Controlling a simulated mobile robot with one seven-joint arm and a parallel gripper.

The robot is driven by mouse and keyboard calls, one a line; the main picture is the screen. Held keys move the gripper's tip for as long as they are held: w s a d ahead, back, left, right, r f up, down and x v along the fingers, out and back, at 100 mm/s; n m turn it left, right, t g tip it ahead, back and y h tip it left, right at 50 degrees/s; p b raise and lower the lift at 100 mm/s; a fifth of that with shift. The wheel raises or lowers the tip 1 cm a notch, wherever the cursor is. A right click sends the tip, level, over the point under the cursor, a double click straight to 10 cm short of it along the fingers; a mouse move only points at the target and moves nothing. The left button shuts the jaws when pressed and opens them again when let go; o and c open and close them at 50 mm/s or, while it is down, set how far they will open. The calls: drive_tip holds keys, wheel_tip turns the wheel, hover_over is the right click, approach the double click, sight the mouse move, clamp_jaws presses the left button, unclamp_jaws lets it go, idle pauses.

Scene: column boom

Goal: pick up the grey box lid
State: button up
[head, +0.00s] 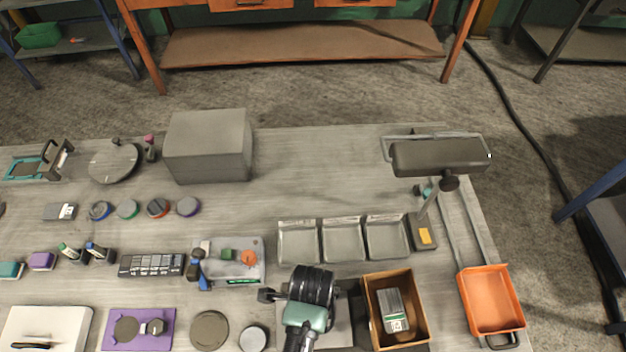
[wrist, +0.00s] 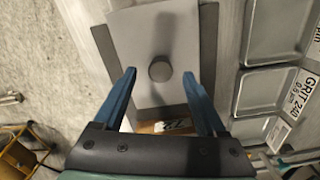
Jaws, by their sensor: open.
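The grey box lid (wrist: 150,35) is a flat light grey plate with a round dark knob (wrist: 159,69) on top. It lies on a dark mat (wrist: 208,40). In the head view the lid (head: 338,334) is mostly hidden behind my arm. My gripper (wrist: 159,74) is open, with its two blue fingers pointing at the lid. The knob appears between the fingertips and touches neither; I cannot tell the height gap. An open brown box (head: 423,322) with a grey device (head: 392,310) inside stands just right of the lid.
Several grey trays (head: 343,240) stand behind the lid. An orange tray (head: 490,300) is at the right table edge, and a lamp (head: 440,157) stands behind it. A large grey block (head: 208,147) stands at the back left. The back middle of the table is clear.

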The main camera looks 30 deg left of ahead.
drive_tip(key=shift+f, duration=1.45)
clamp_jaws()
